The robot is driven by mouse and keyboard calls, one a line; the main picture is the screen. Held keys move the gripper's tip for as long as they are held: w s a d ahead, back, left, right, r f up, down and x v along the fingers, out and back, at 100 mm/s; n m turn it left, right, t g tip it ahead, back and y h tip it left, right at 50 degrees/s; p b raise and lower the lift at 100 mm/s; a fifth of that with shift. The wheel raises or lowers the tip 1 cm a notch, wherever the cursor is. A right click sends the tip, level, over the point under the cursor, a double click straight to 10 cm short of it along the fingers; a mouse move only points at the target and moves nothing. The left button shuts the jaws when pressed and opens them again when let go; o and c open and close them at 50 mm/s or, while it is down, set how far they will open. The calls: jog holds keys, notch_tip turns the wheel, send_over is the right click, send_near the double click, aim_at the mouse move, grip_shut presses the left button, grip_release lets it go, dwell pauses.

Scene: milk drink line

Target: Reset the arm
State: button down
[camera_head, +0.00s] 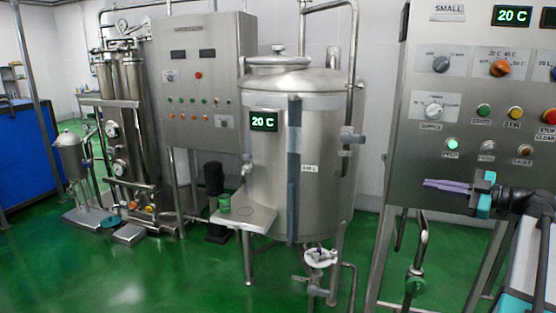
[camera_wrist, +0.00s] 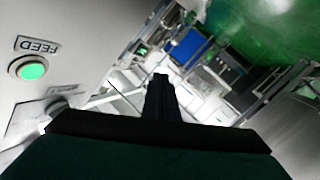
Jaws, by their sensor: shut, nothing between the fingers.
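My gripper (camera_head: 447,187) is at the right of the head view, in front of the lower part of the steel control panel (camera_head: 412,148). Its fingers are together and point left, with nothing between them. The lit green FEED button (camera_head: 451,144) is above the fingers. The wrist view shows the FEED button (camera_wrist: 32,68) at the left, beside the dark closed fingers (camera_wrist: 160,88). The gripper appears apart from the button.
A steel tank (camera_head: 325,165) with a 20 C display stands left of the panel. A second control box (camera_head: 205,85) and filter columns (camera_head: 120,85) are farther left. A blue cabinet (camera_head: 25,150) is at the far left. Green floor (camera_head: 130,280) is open in front.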

jog(key=w+a+f+m+g+y, duration=0.1)
jog(key=w+a+f+g, duration=0.1)
jog(key=a+f, duration=0.9)
jog(key=w+a+f+g, duration=0.3)
jog(key=a+f, duration=0.5)
jog(key=f, duration=0.7)
jog(key=s+a+f+m+g+h, duration=0.1)
jog(key=s+a+f+g, duration=0.3)
jog(key=a+f, duration=0.65)
jog(key=s+a+f+m+g, duration=0.1)
jog(key=s+a+f, duration=0.55)
jog(key=f, duration=0.65)
jog(key=s+a+f+m+g+h, duration=0.2)
jog(key=s+a+f+g, duration=0.15)
jog(key=s+f, duration=0.6)
jog(key=s+a+f+m+g+h, duration=0.1)
jog(key=s+a+f+g+h, duration=0.2)
jog(key=s+f, duration=0.7)
jog(key=s+d+f+m+g+h, duration=0.1)
jog(key=s+f+m+g+h, duration=0.2)
jog(key=s, duration=1)
jog(key=s+d+f+m+t+h, duration=0.2)
jog(key=d+m+h, duration=0.1)
jog(key=d+m, duration=0.3)
jog(key=d, duration=0.2)
jog(key=shift+s+d+f+h, duration=0.15)
jog(key=shift+d+f+h, duration=0.15)
jog(key=shift+f, duration=0.1)
